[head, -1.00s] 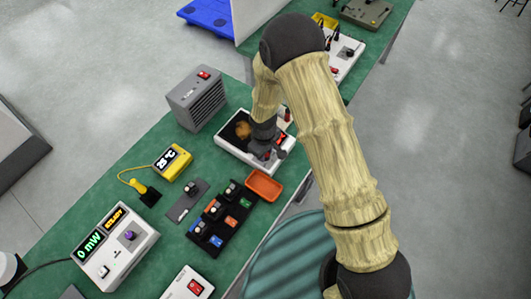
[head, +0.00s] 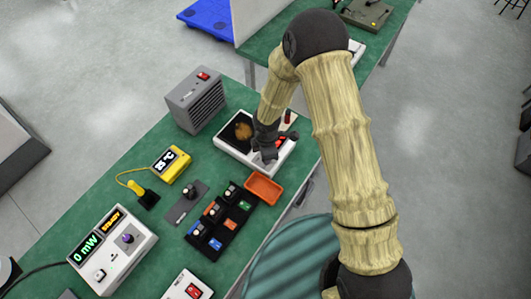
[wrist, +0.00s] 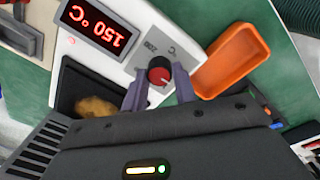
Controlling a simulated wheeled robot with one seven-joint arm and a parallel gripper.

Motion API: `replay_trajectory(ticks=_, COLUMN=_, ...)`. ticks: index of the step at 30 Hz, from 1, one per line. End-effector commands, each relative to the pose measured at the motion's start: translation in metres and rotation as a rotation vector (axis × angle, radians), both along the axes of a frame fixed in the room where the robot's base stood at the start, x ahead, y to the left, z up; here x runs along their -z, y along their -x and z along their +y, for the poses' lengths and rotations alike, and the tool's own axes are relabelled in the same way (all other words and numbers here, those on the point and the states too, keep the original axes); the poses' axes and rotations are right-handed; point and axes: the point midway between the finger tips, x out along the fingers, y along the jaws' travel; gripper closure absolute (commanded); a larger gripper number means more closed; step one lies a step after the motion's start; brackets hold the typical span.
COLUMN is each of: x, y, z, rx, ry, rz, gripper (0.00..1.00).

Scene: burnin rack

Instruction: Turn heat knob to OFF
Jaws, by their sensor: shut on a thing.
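The hot plate's red display reads 150 °C, upside down. In the head view the hot plate (head: 222,143) stands on the green bench, with a brown patch on its dark top. My gripper (head: 266,153) is over its front right part and hides the knob there.
An orange tray (head: 264,187) lies close in front of the hot plate; it also shows beside my gripper in the wrist view (wrist: 230,62). A grey heater-like box (head: 195,100) stands behind left. A yellow meter (head: 171,164) and a black rack (head: 222,220) are to the left and front.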

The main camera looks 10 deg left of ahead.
Motion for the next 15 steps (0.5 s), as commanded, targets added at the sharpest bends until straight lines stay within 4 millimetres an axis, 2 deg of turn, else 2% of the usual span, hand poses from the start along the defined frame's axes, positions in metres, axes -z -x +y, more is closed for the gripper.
replay_trajectory(ticks=15, x=-0.0015, y=-0.0014, z=-0.0012, rx=-0.418, ry=0.000, rz=-0.001, gripper=0.95)
